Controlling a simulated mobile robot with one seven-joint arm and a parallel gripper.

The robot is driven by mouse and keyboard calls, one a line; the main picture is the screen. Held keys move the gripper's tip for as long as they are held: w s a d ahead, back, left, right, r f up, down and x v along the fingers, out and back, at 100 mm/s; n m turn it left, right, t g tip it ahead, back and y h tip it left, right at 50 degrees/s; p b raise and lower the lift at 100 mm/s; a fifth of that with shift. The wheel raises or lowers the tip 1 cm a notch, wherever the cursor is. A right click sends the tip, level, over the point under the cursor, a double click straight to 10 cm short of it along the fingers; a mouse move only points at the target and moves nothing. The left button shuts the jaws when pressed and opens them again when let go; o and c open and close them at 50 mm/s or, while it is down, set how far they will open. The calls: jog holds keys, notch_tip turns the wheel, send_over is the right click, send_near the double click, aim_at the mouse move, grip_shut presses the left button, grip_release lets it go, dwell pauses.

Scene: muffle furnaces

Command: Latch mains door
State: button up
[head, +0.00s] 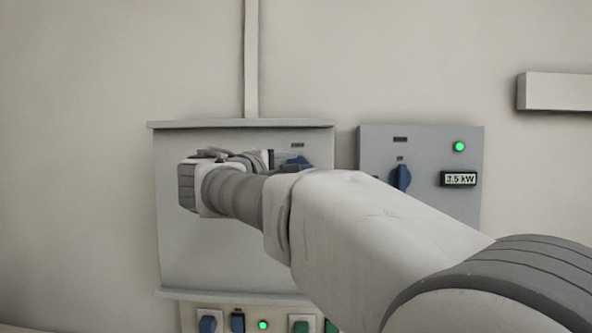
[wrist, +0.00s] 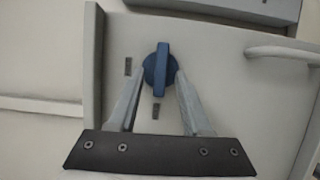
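The mains cabinet (head: 205,265) hangs on the wall at left in the head view, its grey front panel looking flat and closed. A blue latch knob (head: 299,162) sits at its upper right, partly hidden by my arm. In the wrist view the blue knob (wrist: 160,70) faces me, its raised bar upright. One small dark mark is left of it and one below. My gripper (wrist: 159,76) is open, one finger on each side of the knob, with gaps to the bar. Whether a finger touches the knob's round base I cannot tell. In the head view my wrist hides the fingers.
A second grey box (head: 430,145) on the right carries a blue switch (head: 401,178), a green lamp (head: 459,146) and a 3.5 kW display (head: 460,179). A pale bar handle (wrist: 283,53) shows in the wrist view.

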jog(key=p+v, duration=0.1)
jog(key=v, duration=1.6)
jog(key=shift+s, duration=0.2)
